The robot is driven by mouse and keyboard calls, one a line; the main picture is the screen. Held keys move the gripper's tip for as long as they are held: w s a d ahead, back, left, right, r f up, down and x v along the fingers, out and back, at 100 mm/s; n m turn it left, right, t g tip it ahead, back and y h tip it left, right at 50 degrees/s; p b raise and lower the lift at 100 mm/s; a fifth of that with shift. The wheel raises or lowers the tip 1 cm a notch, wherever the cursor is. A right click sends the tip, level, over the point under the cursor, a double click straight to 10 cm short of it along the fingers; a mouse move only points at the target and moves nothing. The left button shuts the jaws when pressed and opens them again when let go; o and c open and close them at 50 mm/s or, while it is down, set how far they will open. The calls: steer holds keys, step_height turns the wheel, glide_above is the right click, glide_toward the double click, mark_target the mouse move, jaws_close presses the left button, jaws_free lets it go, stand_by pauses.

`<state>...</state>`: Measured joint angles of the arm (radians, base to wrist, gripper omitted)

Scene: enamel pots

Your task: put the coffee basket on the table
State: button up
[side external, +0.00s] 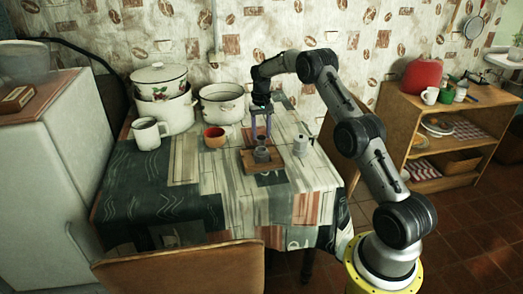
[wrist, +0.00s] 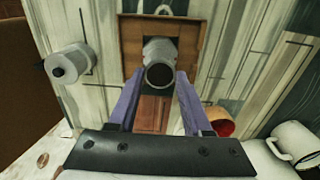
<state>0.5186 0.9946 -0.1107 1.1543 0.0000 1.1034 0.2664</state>
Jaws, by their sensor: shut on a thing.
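My gripper (side external: 262,139) points down over the wooden board (side external: 277,165) on the table (side external: 245,207). Its purple fingers are shut on the coffee basket (wrist: 160,76), a small grey ring-shaped piece at the fingertips in the wrist view. The grey metal pot base (side external: 262,156) stands upright on the board, directly under the basket. It also shows in the wrist view (wrist: 157,48), partly hidden behind the basket. I cannot tell whether the basket is still partly inside the base or just above it.
A metal pot top (side external: 300,146) stands right of the board. A red bowl (side external: 214,138), a white mug (side external: 149,134) and enamel pots (side external: 222,104) stand left and behind. The table's front left is clear. A chair back (side external: 185,268) stands at the front edge.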

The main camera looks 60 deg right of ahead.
steer(key=s+a+r, duration=0.2)
steer(key=s+a, duration=0.1)
steer(key=s, duration=0.6)
steer(key=s+a+r, duration=0.1)
steer(key=s+a, duration=0.2)
steer(key=s, duration=0.7)
steer(key=s+a+r, duration=0.2)
steer(key=s+a, duration=0.1)
steer(key=s, duration=0.6)
steer(key=w+d+f, duration=0.8)
steer(key=w+f, duration=0.1)
steer(key=shift+w, duration=0.15)
steer(key=shift+w+d+f, duration=0.55)
steer(key=shift+w+f, duration=0.05)
steer(key=shift+f, duration=1.6)
